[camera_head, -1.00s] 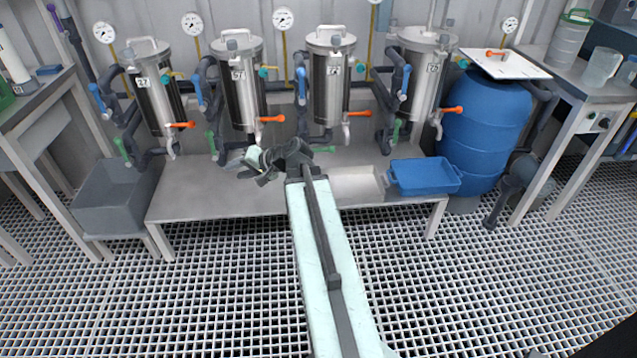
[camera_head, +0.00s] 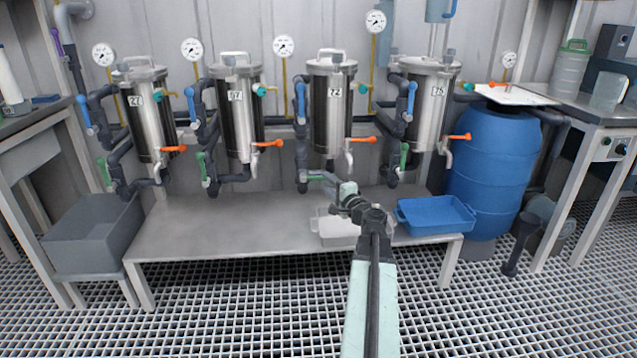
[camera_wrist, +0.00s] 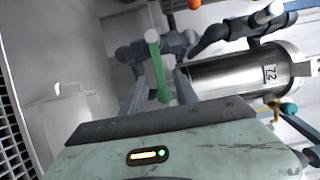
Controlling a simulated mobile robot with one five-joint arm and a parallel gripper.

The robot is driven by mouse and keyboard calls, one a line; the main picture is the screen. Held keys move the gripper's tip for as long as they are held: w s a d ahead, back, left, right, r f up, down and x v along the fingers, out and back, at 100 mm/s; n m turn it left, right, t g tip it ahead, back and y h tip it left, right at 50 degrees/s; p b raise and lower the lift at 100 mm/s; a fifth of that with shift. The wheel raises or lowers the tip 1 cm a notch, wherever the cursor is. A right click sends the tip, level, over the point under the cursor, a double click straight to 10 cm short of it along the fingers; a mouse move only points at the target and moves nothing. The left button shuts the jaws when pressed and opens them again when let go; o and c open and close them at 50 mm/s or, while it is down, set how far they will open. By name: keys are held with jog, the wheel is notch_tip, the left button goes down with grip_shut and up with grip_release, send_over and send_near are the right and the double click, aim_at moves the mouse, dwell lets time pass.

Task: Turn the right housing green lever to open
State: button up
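The rightmost vessel, labelled 75 (camera_head: 428,105), has an upright green lever (camera_head: 403,156) on the pipe at its left. The vessel labelled 72 (camera_head: 330,110) stands left of it, with a green lever (camera_head: 316,178) lying nearly level below; in the wrist view this green lever (camera_wrist: 157,65) shows ahead of my gripper, near vessel 72 (camera_wrist: 235,74). My gripper (camera_head: 332,190) is in front of vessel 72's lower piping, left of and below the 75 lever. In the wrist view my gripper's fingers (camera_wrist: 162,90) are apart, with the lever's near end seen between them. Contact cannot be told.
Vessels 27 (camera_head: 146,115) and 07 (camera_head: 237,115) stand at left. Blue levers (camera_head: 411,100) and orange levers (camera_head: 459,137) stick out from the piping. A white tray (camera_head: 335,230) and blue tray (camera_head: 437,216) sit on the bench, beside a blue barrel (camera_head: 492,165). The bench's left part is clear.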

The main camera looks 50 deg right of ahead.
aim_at(323, 179)
jog(key=x, duration=0.5)
jog(key=shift+s, duration=0.1)
grip_shut()
dwell(1.1)
